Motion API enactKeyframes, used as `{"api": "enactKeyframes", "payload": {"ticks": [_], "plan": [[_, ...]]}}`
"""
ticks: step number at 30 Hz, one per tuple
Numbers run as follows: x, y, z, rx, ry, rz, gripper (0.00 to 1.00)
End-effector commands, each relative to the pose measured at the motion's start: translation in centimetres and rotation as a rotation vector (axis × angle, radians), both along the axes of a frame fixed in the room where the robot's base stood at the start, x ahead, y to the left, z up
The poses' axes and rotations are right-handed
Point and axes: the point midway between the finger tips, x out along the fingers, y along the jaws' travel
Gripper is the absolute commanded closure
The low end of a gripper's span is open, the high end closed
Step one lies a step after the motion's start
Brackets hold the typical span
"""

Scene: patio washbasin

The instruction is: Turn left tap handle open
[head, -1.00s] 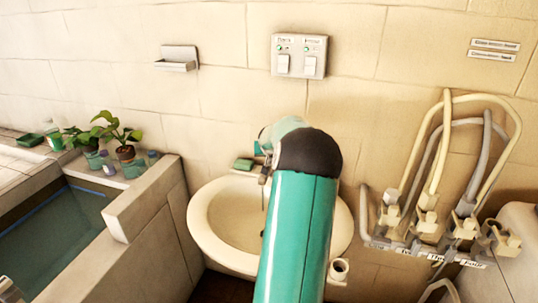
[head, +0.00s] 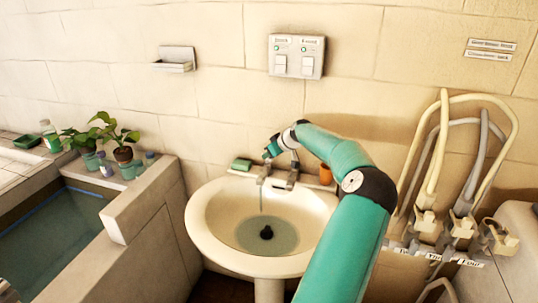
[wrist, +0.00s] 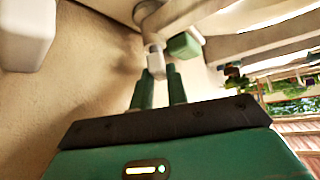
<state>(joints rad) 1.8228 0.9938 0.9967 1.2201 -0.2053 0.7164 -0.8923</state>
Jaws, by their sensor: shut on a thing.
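The washbasin (head: 196,222) has two taps at its back rim. A thin stream of water falls from the left tap (head: 264,173) into the bowl, where bluish water lies around a dark drain. The right tap (head: 292,180) shows no stream. My gripper (head: 268,153) is at the top of the left tap. In the wrist view my gripper (wrist: 160,72) has its two green fingers close together, shut on a pale grey piece, the left tap handle (wrist: 156,60). The handle is mostly hidden by my gripper in the head view.
A green soap block (head: 241,164) sits on the rim left of the taps; an orange cup (head: 325,174) stands to the right. A switch box (head: 296,56) and a soap dish (head: 176,58) are on the wall. Hoses (head: 434,150) hang at right, potted plants (head: 123,150) stand left.

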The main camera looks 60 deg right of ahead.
Motion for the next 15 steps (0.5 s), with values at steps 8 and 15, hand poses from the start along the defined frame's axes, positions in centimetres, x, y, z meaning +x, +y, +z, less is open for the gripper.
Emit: {"api": "enactKeyframes", "payload": {"ticks": [8,15], "plan": [[-0.05,-0.10,-0.10,0.000,0.003,0.084,1.00],[-0.07,-0.09,-0.16,0.000,0.004,0.097,1.00]]}}
